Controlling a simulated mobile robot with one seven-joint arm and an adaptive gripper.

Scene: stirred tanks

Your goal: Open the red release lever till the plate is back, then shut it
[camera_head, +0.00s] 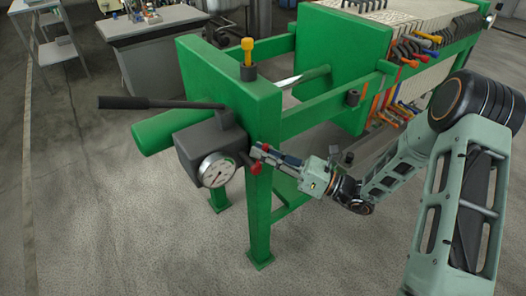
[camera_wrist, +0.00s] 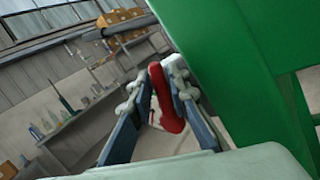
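The red release lever (camera_head: 254,168) is at the right side of the grey pump block (camera_head: 190,150), by the pressure gauge. In the wrist view the red lever (camera_wrist: 165,100) lies between my two fingers, which close in on it from both sides near their tips. My gripper (camera_head: 262,152) reaches the block from the right and partly hides the lever. The green plate (camera_head: 345,65) stands behind the front frame (camera_head: 225,75), with a shiny rod (camera_head: 300,78) between them.
A long black pump handle (camera_head: 150,103) sticks out left above the block. A yellow-topped fitting (camera_head: 248,52) stands on the frame. The green leg (camera_head: 259,215) is close to my gripper. A workbench (camera_head: 150,25) stands behind. Floor at the front left is clear.

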